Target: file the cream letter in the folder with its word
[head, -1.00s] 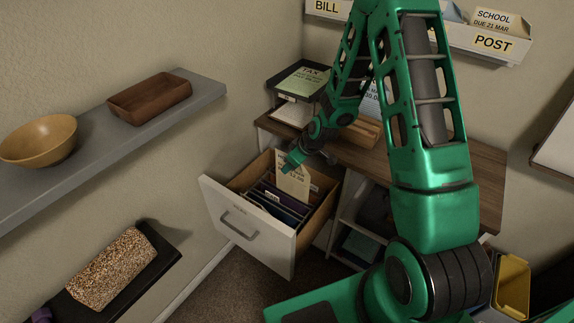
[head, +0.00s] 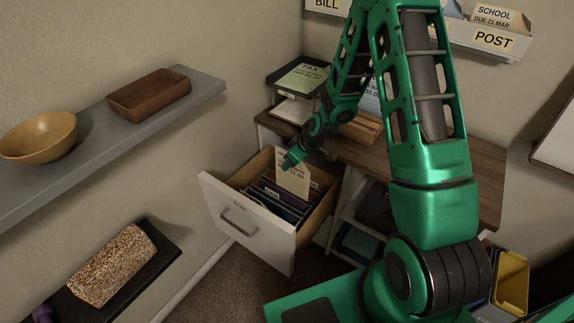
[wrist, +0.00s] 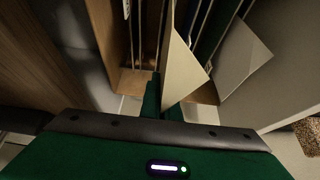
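The cream letter (head: 293,180) stands upright above the open drawer (head: 243,226), with dark print on its face too small to read fully. My gripper (head: 290,163) is shut on its upper part. In the wrist view the letter (wrist: 184,72) shows nearly edge-on between my fingers (wrist: 163,106). Several dark folders (head: 277,202) stand in the drawer with small pale label tabs; one tab's word (head: 271,193) is too small to read surely. The letter's lower edge is close to the folders; I cannot tell whether it is inside one.
The drawer projects from a wooden desk (head: 470,175). Paper trays with a green TAX sheet (head: 302,77) stand behind. A grey shelf (head: 190,100) with a bowl (head: 40,137) and a brown tray (head: 150,93) is at left. A POST rack (head: 490,40) hangs on the wall.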

